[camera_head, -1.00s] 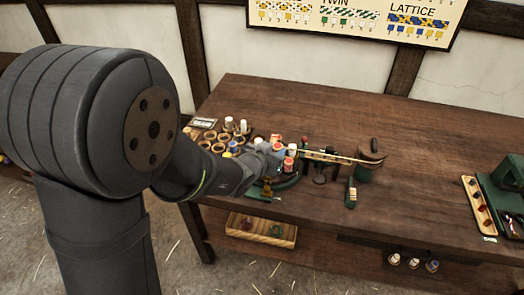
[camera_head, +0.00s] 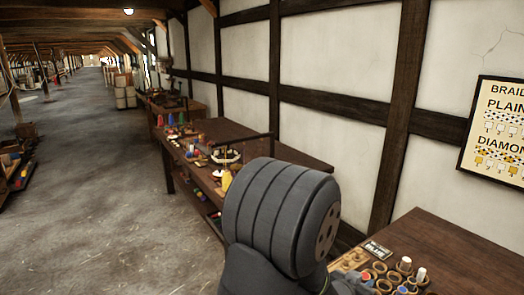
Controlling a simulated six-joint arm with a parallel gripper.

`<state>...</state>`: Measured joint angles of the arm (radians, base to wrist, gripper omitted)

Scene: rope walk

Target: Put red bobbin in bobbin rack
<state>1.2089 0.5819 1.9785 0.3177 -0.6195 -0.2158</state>
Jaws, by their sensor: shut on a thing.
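At the bottom right is the bobbin rack (camera_head: 382,286), a cluster of round tan cups on the near table, cut off by the frame's bottom edge. White-topped bobbins (camera_head: 405,265) stand in some cups, and a blue one (camera_head: 402,289) shows low down. A small red top (camera_head: 368,275) shows at the left of the cups; I cannot tell whether it is the red bobbin of the task. My gripper is out of view; only my arm shows, at the bottom centre, beside the rack.
The near table (camera_head: 460,250) has bare wood to the right of the rack. A small label card (camera_head: 378,250) is behind the cups. A second table (camera_head: 235,130) farther left carries coloured spools and tools. A wall chart (camera_head: 500,130) hangs at right. Open floor (camera_head: 110,200) lies left.

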